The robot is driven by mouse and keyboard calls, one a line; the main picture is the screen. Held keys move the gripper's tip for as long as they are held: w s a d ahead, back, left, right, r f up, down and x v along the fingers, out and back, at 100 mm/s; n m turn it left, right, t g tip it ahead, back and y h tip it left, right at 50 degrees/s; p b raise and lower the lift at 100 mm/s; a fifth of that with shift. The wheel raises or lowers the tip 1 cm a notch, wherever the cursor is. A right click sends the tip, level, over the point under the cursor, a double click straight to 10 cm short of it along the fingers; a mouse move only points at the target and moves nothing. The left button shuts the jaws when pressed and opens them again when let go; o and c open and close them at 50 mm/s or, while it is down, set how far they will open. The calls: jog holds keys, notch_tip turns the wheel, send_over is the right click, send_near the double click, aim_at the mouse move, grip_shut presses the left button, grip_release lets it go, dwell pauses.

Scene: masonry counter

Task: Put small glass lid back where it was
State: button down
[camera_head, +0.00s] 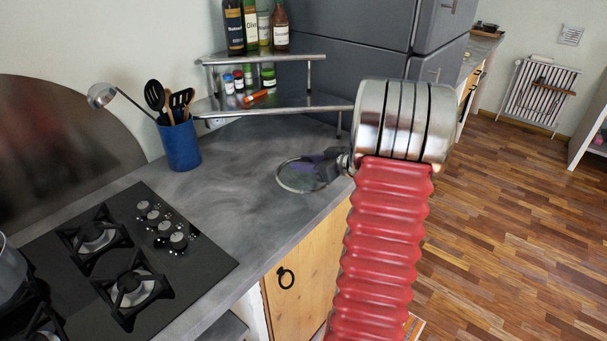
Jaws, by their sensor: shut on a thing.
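The small glass lid (297,177) is a round clear disc with a metal rim, at the right part of the grey counter near its front edge. My gripper (322,166) reaches in from the right and is shut on the lid at its upper right side. The fingers hide the lid's knob and part of its rim. The lid looks level and at or just above the counter top; I cannot tell whether it touches.
A metal corner shelf (268,104) with bottles and jars stands behind the lid. A blue utensil pot (180,146) is to the left, and a black gas hob (201,258) is at the front left. The counter (240,180) between pot and lid is clear. A dark fridge (345,45) stands behind.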

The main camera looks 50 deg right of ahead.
jog(key=shift+f, duration=1.85)
jog(key=c, duration=1.3)
grip_release()
jog(key=shift+f, duration=0.1)
jog(key=v, duration=1.2)
